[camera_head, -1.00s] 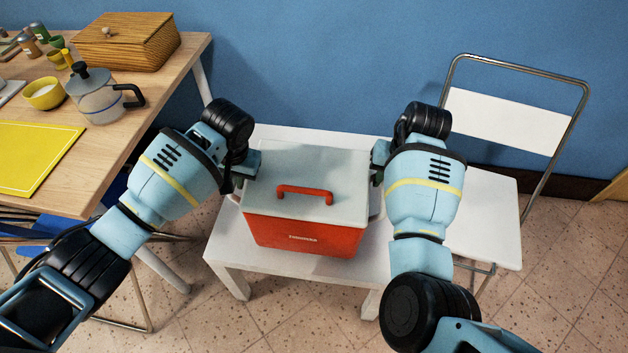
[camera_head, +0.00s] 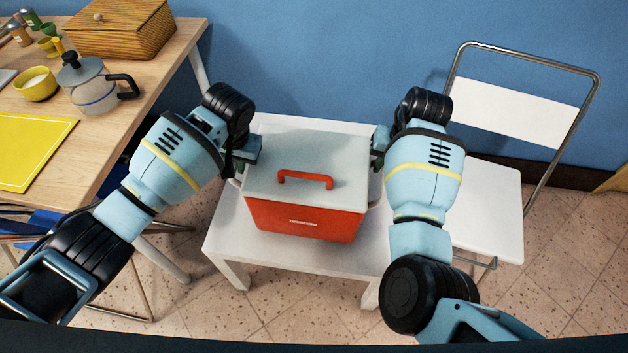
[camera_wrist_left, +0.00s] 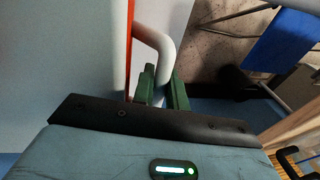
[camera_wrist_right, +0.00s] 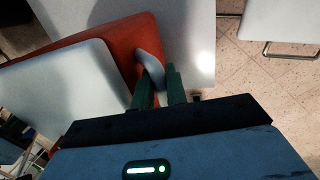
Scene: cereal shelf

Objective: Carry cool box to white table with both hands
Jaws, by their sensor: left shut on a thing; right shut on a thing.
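The cool box (camera_head: 303,215) is red with a pale grey lid and a red top handle. In the head view it is upright over the white table (camera_head: 226,250); whether it touches the top I cannot tell. My left gripper (camera_head: 243,165) is at the box's left side, shut on its white side handle, which shows in the left wrist view (camera_wrist_left: 155,42). My right gripper (camera_head: 379,155) is at the right side, shut on the other side handle, seen in the right wrist view (camera_wrist_right: 150,68). The fingertips are largely hidden in the head view.
A wooden table (camera_head: 120,150) at the left holds a glass pot (camera_head: 93,92), a yellow bowl (camera_head: 36,84), a yellow mat (camera_head: 30,150) and a wooden bread box (camera_head: 120,35). A white folding chair (camera_head: 485,210) stands close on the right. A blue wall is behind.

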